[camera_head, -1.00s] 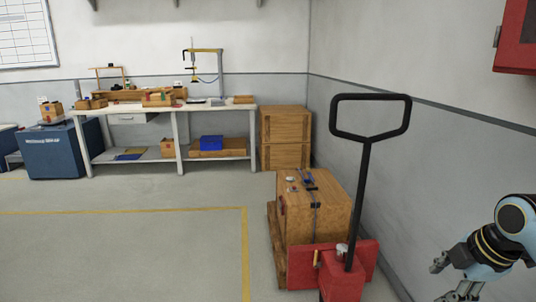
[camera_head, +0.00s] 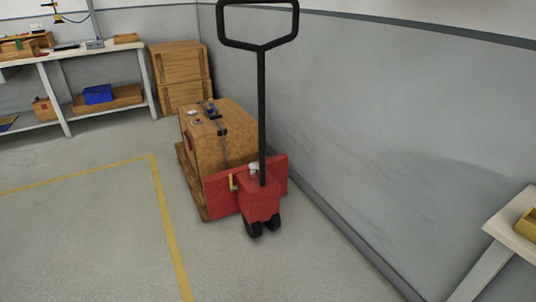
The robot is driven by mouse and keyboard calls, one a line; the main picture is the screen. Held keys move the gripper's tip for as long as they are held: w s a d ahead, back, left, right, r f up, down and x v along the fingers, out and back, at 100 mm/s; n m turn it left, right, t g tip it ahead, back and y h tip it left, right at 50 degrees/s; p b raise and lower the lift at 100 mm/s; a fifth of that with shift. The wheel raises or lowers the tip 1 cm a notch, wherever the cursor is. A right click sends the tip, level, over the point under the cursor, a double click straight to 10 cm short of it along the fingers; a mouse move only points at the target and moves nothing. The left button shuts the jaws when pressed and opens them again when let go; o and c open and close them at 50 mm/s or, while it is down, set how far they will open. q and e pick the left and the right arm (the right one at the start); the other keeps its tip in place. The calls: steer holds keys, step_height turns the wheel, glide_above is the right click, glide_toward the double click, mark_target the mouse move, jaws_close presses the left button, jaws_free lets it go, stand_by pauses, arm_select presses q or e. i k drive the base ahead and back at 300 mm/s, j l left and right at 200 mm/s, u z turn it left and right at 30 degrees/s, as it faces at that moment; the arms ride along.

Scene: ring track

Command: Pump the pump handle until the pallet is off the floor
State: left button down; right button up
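The black pump handle (camera_head: 262,110) stands upright on the red pallet jack (camera_head: 260,199), with its loop grip at the top of the view. The jack stands in front of a wooden pallet (camera_head: 188,184) that bears a strapped wooden crate (camera_head: 228,140). The pallet looks low, at or close to the floor; whether there is a gap under it cannot be told. The jack's forks are hidden. Neither of my grippers shows, and nothing is seen touching the handle.
A grey wall (camera_head: 370,130) runs close along the right of the load. A workbench (camera_head: 60,100) and stacked wooden boxes (camera_head: 180,76) stand at the back left. A table corner (camera_head: 516,226) juts in at the right. The floor in front and left is clear, with a yellow line (camera_head: 165,215).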

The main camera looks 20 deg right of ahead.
mark_target(260, 49)
steer(key=i+z, duration=0.3)
steer(key=i, duration=0.6)
